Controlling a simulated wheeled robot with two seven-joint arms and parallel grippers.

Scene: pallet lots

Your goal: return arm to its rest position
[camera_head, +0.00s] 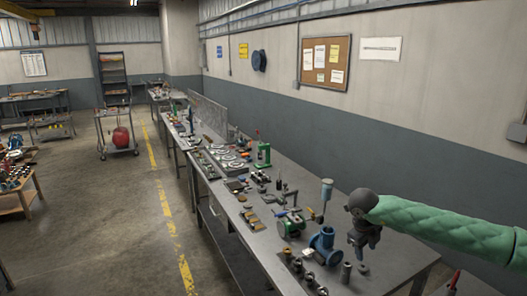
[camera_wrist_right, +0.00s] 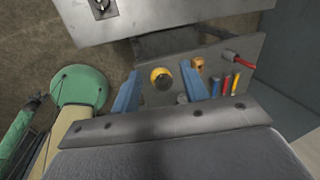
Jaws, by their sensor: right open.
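My right arm (camera_head: 445,222) in its green sleeve reaches in from the right in the head view. My right gripper (camera_head: 362,246) hangs dark and pointing down by the near right part of the long workbench (camera_head: 385,281). In the right wrist view its two blue fingers (camera_wrist_right: 160,70) stand apart, with nothing held between them. A round yellow and black thing (camera_wrist_right: 161,77) shows between the fingers, lying on a grey surface beyond them.
A blue flanged pipe fitting (camera_head: 322,245) and small cylinders stand on the bench close left of the gripper. Several coloured handles (camera_wrist_right: 227,84) lie on a grey surface (camera_wrist_right: 232,50) in the wrist view. A grey-blue wall (camera_head: 420,140) runs behind the bench.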

